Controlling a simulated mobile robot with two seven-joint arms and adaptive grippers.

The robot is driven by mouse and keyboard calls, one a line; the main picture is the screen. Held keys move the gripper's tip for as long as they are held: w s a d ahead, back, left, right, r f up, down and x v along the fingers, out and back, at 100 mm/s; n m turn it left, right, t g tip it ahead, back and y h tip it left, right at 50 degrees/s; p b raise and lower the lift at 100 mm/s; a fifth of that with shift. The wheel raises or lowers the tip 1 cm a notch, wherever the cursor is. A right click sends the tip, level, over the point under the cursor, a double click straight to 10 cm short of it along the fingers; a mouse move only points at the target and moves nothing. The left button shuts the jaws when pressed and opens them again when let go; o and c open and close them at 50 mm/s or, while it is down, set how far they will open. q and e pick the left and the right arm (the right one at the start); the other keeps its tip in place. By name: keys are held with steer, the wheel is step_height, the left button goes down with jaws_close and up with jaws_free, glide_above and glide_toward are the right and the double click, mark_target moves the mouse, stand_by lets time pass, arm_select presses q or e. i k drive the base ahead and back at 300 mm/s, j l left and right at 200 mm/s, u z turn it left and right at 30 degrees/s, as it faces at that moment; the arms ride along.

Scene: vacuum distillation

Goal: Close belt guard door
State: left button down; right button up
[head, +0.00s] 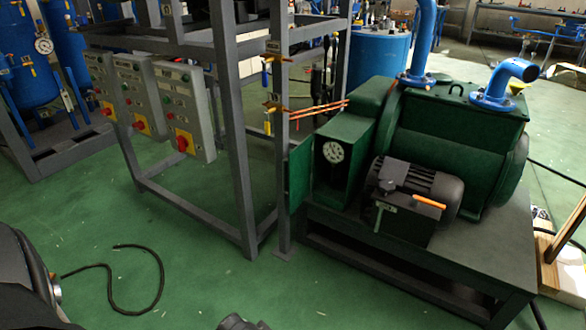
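The green pump (447,135) stands on a dark steel frame at the right of the head view. A green box with a round white gauge (333,151) is on its left side. A flat green panel (299,172), which looks like the belt guard door, stands out at the box's left edge and appears swung open. A dark motor (412,190) with an orange bar sits in front of the pump. No gripper fingers show in view. A dark rounded part at the bottom edge and a larger one at the lower left look like parts of my arms.
A grey steel frame (236,130) with control boxes (184,112) bearing red switches stands left of the panel. Orange rods (318,109) stick out above the panel. A black cable (158,270) lies on the green floor. The floor in front of the pump frame is mostly clear.

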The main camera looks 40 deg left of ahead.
mark_target(299, 159)
steer(key=j+z, duration=0.2)
steer(key=j, duration=1.55)
steer(key=j+z, duration=0.25)
steer(key=j, duration=1.5)
steer(key=k+l+z, duration=0.25)
steer(key=i+l, duration=0.05)
